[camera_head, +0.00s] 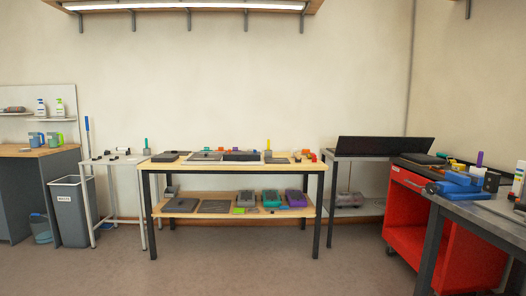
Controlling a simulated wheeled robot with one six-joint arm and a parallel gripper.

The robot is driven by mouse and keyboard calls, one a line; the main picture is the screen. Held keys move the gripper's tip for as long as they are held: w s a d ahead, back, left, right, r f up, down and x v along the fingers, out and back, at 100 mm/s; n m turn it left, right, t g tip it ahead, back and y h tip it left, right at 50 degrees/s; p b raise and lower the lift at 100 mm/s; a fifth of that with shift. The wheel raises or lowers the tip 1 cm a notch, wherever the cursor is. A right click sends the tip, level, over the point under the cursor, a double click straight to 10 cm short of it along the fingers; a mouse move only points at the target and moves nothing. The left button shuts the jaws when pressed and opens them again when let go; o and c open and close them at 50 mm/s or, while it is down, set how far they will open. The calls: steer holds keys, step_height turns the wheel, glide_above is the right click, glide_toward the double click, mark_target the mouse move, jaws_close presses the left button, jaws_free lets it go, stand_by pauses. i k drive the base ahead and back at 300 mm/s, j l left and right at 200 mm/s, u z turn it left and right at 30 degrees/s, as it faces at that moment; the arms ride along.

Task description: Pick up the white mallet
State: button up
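I cannot make out a white mallet for certain in this view; the small items on the benches are too far away to tell apart. Small dark and pale items lie on the narrow white table (114,162) at the left. Several grey, black, orange and green items stand on the wooden-topped bench (322,168) in the middle. A white object with an orange part (519,178) stands at the right edge, its shape partly cut off. My gripper does not show in the view.
A grey bin (72,212) stands left of the white table. A red cart (402,228) and a dark-legged table (432,240) stand at the right. A black panel (386,150) tops a side table. The floor (230,262) in front is clear.

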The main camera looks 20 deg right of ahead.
mark_target(294, 150)
steer(key=i+l+z, duration=0.25)
steer(key=i, duration=1.15)
steer(key=i+j+z, duration=0.1)
steer(key=i+z, duration=0.15)
steer(key=i, duration=1.2)
